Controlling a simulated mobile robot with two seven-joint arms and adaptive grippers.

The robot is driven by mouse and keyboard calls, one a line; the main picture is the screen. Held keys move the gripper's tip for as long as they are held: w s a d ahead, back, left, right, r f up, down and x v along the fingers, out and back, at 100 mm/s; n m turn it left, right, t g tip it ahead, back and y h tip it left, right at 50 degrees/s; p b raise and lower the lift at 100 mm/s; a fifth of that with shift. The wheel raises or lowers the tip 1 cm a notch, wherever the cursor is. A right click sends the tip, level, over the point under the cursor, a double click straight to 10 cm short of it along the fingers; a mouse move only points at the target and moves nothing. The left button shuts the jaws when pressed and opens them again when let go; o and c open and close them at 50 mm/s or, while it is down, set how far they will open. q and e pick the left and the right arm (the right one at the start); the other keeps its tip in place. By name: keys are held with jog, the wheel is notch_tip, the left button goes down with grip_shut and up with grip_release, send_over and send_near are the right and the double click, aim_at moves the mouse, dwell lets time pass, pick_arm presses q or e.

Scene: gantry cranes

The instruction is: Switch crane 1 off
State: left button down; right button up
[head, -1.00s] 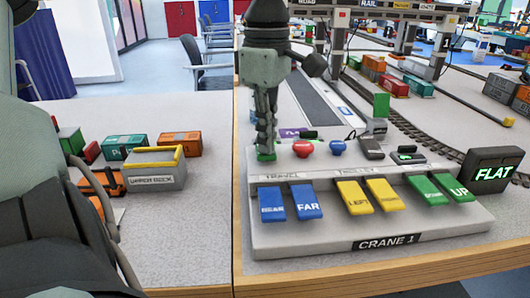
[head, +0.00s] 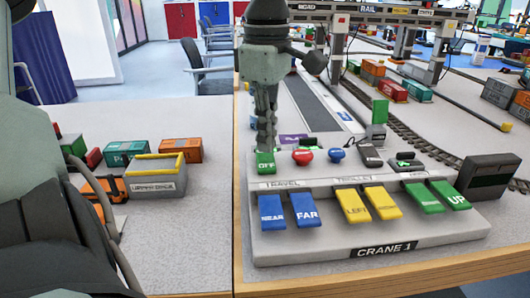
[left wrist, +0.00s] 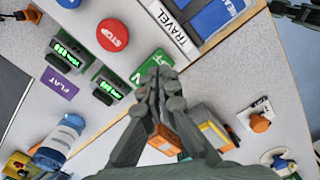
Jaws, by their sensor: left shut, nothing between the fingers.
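The crane 1 control panel (head: 330,243) stands on the table, with its "CRANE 1" label at the front. Its green switch (head: 265,162) at the back left reads "OFF" in the head view. It also shows in the left wrist view (left wrist: 141,70), partly hidden by my fingers. My left gripper (head: 264,147) is shut and empty, pointing down with its tips just above or at the switch; I cannot tell whether they touch. The display box (head: 487,177) at the panel's right is dark.
A red stop button (head: 302,157) and a blue button (head: 336,156) sit right of the switch. Blue, yellow and green keys (head: 352,206) line the panel front. Tracks and a gantry lie behind.

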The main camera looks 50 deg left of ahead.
aim_at(266, 164)
pick_arm(q)
notch_tip(266, 164, up, 4)
jog(key=p, duration=0.2)
jog(key=shift+r+p, duration=0.15)
jog(key=shift+p, duration=0.2)
dwell(0.4)
